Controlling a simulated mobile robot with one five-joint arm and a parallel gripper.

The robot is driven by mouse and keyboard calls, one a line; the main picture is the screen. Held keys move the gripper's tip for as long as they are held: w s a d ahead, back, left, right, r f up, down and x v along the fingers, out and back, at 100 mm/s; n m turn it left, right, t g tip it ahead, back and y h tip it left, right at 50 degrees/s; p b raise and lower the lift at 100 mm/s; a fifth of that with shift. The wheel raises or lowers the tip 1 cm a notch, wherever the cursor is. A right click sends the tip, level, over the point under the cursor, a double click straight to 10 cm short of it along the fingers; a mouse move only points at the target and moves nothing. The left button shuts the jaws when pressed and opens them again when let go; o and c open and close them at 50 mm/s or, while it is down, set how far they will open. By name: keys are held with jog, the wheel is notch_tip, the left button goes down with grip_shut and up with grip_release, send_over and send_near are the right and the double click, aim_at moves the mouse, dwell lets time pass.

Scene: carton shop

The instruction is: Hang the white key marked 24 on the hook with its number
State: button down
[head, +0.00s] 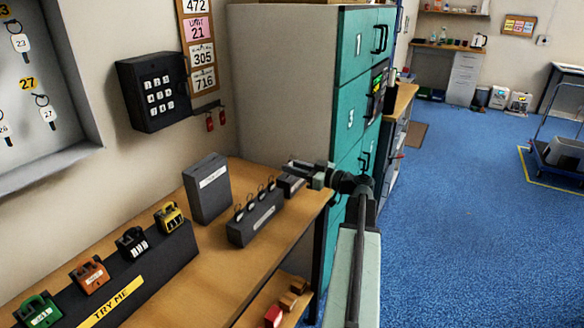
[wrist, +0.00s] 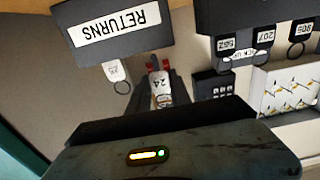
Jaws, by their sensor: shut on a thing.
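The white key tag marked 24 (wrist: 159,85) is held between the fingers of my gripper (wrist: 159,68) in the wrist view. My gripper (head: 291,181) also shows in the head view above the right end of the bench, but the key cannot be made out there. The key cabinet (head: 66,160) is on the wall at the far left, cut by the frame edge. It shows yellow number 27 (head: 27,83) and white keys marked 23 (head: 20,42) and 27 (head: 47,113). I cannot see a hook numbered 24. A white cabinet-like board (wrist: 288,92) shows at the right of the wrist view.
A dark box (head: 207,188) and a block with several rings (head: 256,224) stand on the bench (head: 205,265) near my gripper. A padlock stand (head: 120,285) runs along the front left. A keypad box (head: 153,90) is on the wall. Teal lockers (head: 352,90) stand to the right.

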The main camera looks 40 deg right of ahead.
jog(key=v, duration=0.8)
dwell(0.5)
dwell(1.1)
